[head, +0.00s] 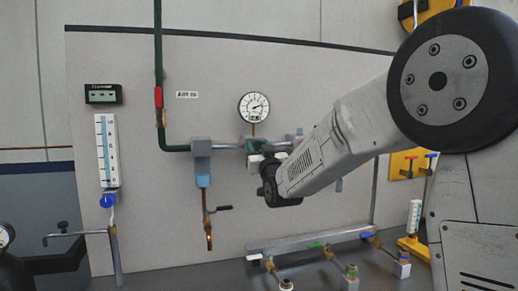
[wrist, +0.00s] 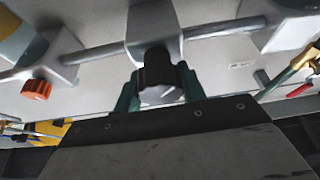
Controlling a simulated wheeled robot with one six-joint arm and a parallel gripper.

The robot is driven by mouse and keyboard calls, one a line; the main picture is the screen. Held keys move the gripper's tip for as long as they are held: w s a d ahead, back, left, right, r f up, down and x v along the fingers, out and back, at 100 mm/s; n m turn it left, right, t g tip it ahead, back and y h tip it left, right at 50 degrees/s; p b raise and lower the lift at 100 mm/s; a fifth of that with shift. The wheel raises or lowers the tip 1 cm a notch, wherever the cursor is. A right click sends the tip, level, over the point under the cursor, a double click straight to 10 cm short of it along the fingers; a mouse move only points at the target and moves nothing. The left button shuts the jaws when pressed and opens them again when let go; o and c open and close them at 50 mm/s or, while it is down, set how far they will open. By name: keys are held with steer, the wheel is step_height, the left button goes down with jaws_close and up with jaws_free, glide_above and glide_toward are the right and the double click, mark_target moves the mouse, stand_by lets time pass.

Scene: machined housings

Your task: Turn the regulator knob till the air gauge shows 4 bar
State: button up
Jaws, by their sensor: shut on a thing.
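The round white air gauge (head: 254,107) hangs on the panel above the pipe line. Its dark needle points to the right and a little up, and a green band shows low on the dial. The numbers are too small to read. The black regulator knob (wrist: 158,72) sits under a grey block in the wrist view, with a pale mark on its face. My gripper (wrist: 160,90) has its green fingers on both sides of the knob and is shut on it. In the head view my gripper (head: 262,158) is at the regulator below the gauge and hides the knob.
A grey filter block (head: 202,147) with a blue bowl stands left of the regulator. An orange knob (wrist: 36,90) is on a neighbouring block. Below, a manifold (head: 310,242) carries several coloured valve handles. A flow tube (head: 107,150) with a blue knob is at the left.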

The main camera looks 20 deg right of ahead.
steer(key=n+y, duration=0.1)
steer(key=n, duration=0.2)
steer(key=n+y, duration=0.2)
steer(key=n, duration=0.1)
steer(key=shift+n+g, duration=0.4)
steer(key=n+g+y, duration=0.1)
steer(key=n, duration=0.2)
steer(key=n+g+y, duration=0.1)
steer(key=n+y, duration=0.1)
steer(key=n, duration=0.2)
steer(key=shift+a+f, duration=0.1)
steer(key=n+g, duration=0.1)
steer(key=n, duration=0.2)
steer(key=n+g, duration=0.1)
steer(key=n, duration=0.2)
steer(key=shift+a+y, duration=0.1)
steer(key=shift+y, duration=0.2)
steer(key=n+g, duration=0.1)
steer(key=n, duration=0.3)
steer(key=shift+f+g, duration=0.2)
steer(key=shift+g, duration=0.2)
steer(key=shift+n+h, duration=0.3)
steer(key=shift+h, duration=0.1)
steer(key=o, duration=1)
steer(key=shift+c, duration=0.2)
